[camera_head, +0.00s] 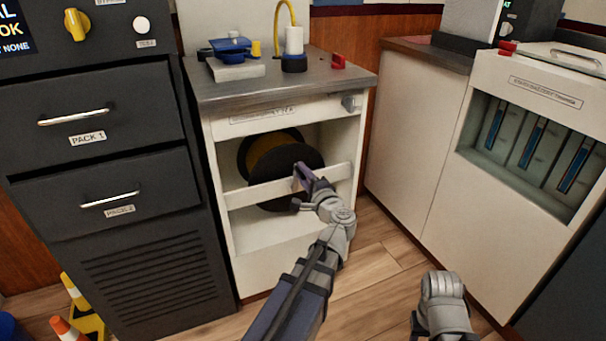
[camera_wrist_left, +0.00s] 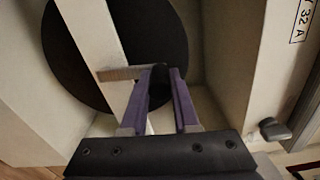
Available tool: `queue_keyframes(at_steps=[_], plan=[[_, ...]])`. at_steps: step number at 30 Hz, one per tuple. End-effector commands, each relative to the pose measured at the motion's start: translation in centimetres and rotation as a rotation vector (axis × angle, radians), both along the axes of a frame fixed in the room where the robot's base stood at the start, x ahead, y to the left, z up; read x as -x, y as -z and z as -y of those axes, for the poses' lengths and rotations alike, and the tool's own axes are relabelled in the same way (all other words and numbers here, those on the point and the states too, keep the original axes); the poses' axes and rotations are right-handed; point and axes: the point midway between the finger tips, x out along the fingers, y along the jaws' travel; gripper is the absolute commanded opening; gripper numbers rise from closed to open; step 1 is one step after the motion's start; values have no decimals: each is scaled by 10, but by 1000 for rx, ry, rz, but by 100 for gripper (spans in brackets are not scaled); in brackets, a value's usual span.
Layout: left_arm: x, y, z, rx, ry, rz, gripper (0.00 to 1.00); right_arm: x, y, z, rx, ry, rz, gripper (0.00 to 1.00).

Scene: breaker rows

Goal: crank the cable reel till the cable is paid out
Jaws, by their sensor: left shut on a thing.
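The cable reel (camera_head: 284,158) sits in the open bay of a white cabinet, with a yellow drum and dark round flanges. A dark flange (camera_wrist_left: 72,62) also shows in the left wrist view, partly behind a white bar. A short crank arm (camera_wrist_left: 122,73) runs across that bar to my left gripper (camera_head: 303,176). Its purple fingers (camera_wrist_left: 160,82) are shut on the dark crank handle (camera_wrist_left: 157,92), in front of the bar. The handle is mostly hidden by the fingers in the head view.
The cabinet's white cross bar (camera_head: 245,192) spans the bay in front of the reel. Dark drawers (camera_head: 95,115) stand at the left and a white cabinet (camera_head: 420,140) at the right. A yellow cable (camera_head: 285,8) rises above the cabinet top. Wooden floor (camera_head: 385,265) is clear in front.

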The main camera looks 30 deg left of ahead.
Motion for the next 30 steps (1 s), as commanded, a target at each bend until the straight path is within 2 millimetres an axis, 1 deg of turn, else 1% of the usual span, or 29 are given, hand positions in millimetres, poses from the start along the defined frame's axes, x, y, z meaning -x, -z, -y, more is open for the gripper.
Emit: queue_keyframes(at_steps=[2,3,10,11,17,20,30], plan=[[1,1,0,3,-2,-1,0,0,0,0,0,0,0,50],[1,1,0,3,-2,-1,31,0,0,0,0,0,0,50],[1,0,0,1,-1,-1,57,0,0,0,0,0,0,50],[1,0,0,1,-1,-1,58,0,0,0,0,0,0,50],[1,0,0,0,-1,-1,58,0,0,0,0,0,0,50],[4,0,4,0,0,-1,58,0,0,0,0,0,0,50],[37,0,45,0,2,-2,58,0,0,0,0,0,0,50]])
